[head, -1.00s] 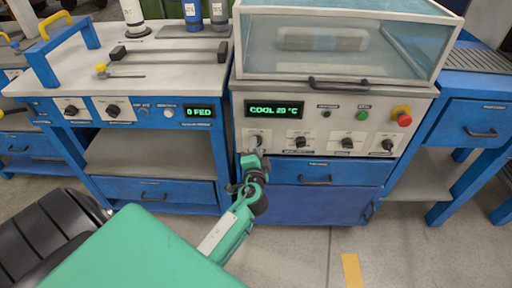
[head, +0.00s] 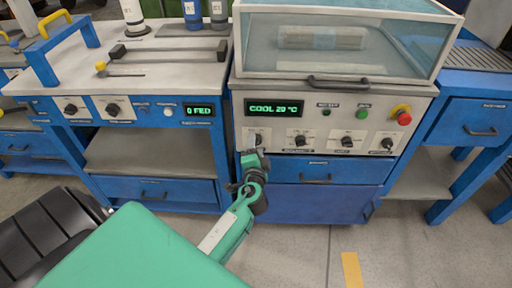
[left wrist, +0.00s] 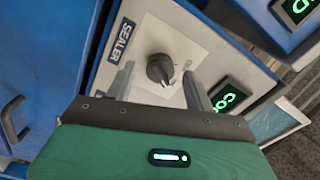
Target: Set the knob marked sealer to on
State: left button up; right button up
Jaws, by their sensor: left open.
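The sealer knob (left wrist: 160,69) is black and round with a raised grip bar, on a light plate beside the label SEALER (left wrist: 123,40) in the left wrist view. I cannot read its setting. In the head view this knob (head: 257,133) is the leftmost on the panel under the glass-covered machine, partly hidden by my gripper. My left gripper (left wrist: 158,72) is open, with one finger on each side of the knob and nothing held. In the head view my left gripper (head: 256,145) is in front of the panel. I cannot tell whether the fingers touch the knob. My right gripper is out of view.
More knobs (head: 300,140) sit to the right on the same panel. A red emergency button (head: 404,118) and a green button (head: 362,114) are above them. The green display (head: 274,108) is just above the sealer knob. A blue drawer (head: 320,172) lies below the panel.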

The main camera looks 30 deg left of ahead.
pick_arm(q)
jog(key=b+v, duration=0.1)
jog(key=v, duration=1.2)
jog(key=shift+s, duration=0.3)
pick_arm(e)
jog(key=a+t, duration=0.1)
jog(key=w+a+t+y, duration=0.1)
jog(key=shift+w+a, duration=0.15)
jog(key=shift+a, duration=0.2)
pick_arm(q)
jog(key=shift+d, duration=0.1)
